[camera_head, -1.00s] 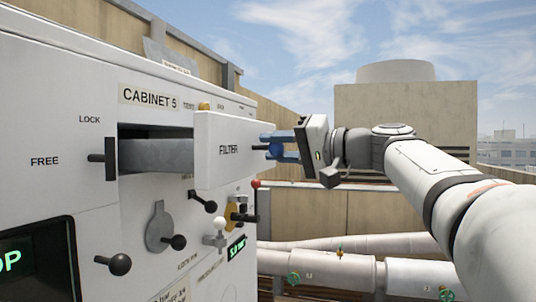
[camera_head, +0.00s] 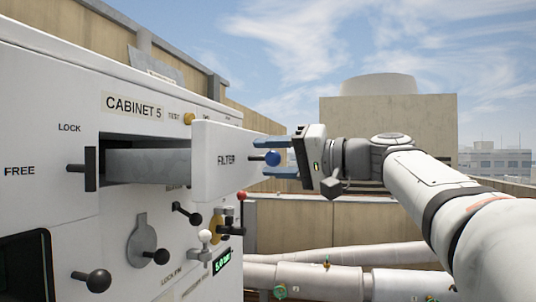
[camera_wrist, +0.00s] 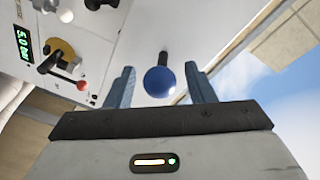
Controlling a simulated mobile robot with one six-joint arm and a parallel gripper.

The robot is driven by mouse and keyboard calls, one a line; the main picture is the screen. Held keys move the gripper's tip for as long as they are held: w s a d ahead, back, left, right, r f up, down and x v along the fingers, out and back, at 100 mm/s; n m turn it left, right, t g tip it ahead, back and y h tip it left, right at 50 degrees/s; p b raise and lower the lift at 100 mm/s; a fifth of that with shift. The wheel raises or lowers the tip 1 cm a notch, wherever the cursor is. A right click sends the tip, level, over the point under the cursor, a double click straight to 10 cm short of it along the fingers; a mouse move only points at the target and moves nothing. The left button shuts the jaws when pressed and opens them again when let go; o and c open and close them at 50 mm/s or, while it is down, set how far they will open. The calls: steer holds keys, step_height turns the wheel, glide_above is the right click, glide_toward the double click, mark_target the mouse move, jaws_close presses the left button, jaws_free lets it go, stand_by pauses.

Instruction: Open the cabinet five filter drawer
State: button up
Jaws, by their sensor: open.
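The filter drawer (camera_head: 228,160) of cabinet five (camera_head: 60,108) stands pulled out from its slot, its white front marked FILTER and its grey side showing. A blue ball knob (camera_head: 272,158) on a dark stem sticks out from the front. My gripper (camera_head: 282,158) is open, with its blue fingers apart above and below the knob in the head view. In the wrist view, the knob (camera_wrist: 159,81) sits between the fingertips with clear gaps on both sides.
Below the drawer are several black-knobbed levers (camera_head: 156,256), a red-tipped lever (camera_head: 241,196) and a green display (camera_head: 222,262). Pale pipes (camera_head: 320,280) run low behind. Open air lies in front of the drawer.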

steer(key=shift+d, duration=0.2)
steer(key=b+v, duration=0.1)
steer(key=v, duration=0.6)
steer(key=shift+s+d+b, duration=0.15)
steer(key=shift+d+b, duration=0.05)
steer(key=shift+b, duration=0.1)
steer(key=s+a+f+m+g+h, duration=0.15)
steer(key=f+h, duration=0.25)
steer(key=f, duration=0.9)
steer(key=s+f+m+g+h, duration=0.15)
steer(key=f+h, duration=0.25)
steer(key=f, duration=0.9)
steer(key=s+d+f+h, duration=0.2)
steer(key=s+f, duration=0.2)
steer(key=f, duration=0.4)
steer(key=s+d+f+n+g+h, duration=0.1)
steer(key=s+d+f+h, duration=0.2)
steer(key=s+f, duration=0.2)
steer(key=s+d+f+g+h, duration=0.1)
steer(key=s+f, duration=0.4)
steer(key=f, duration=0.5)
steer(key=shift+s+d+f+n+h, duration=0.15)
steer(key=shift+d+f+n+h, duration=0.2)
steer(key=shift+d+h, duration=0.55)
